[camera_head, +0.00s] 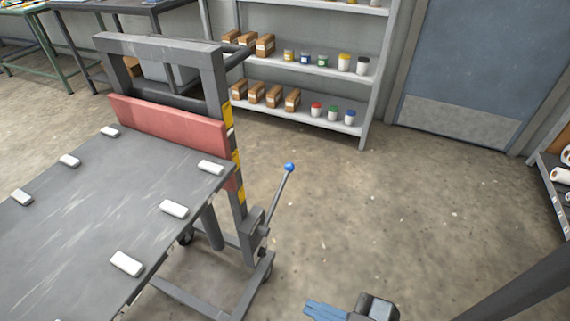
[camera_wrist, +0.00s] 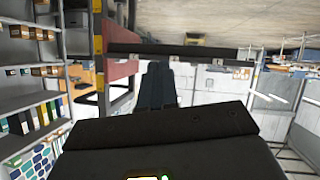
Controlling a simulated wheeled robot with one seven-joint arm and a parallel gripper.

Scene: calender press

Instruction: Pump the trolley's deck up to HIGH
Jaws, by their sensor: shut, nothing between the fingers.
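The trolley has a grey deck (camera_head: 85,215) with several white pads on it. A red board (camera_head: 170,138) stands at its back, before a dark upright frame. Yellow marks (camera_head: 236,161) run down the right post; no lettering is readable. The pump lever (camera_head: 278,197) rises from the post's foot, leaning right, with a blue knob (camera_head: 289,167) on top. My gripper (camera_head: 312,309) is at the bottom edge, right of and nearer than the lever, apart from it. In the wrist view its blue-grey fingers (camera_wrist: 156,78) are together and empty, with the red board (camera_wrist: 119,69) and deck edge (camera_wrist: 180,52) beyond.
A shelf rack (camera_head: 310,115) with boxes and jars stands behind the trolley. A blue-grey door (camera_head: 470,65) is at the back right, and another rack (camera_head: 555,190) with white rolls at the right edge. The floor (camera_head: 400,210) right of the lever is clear.

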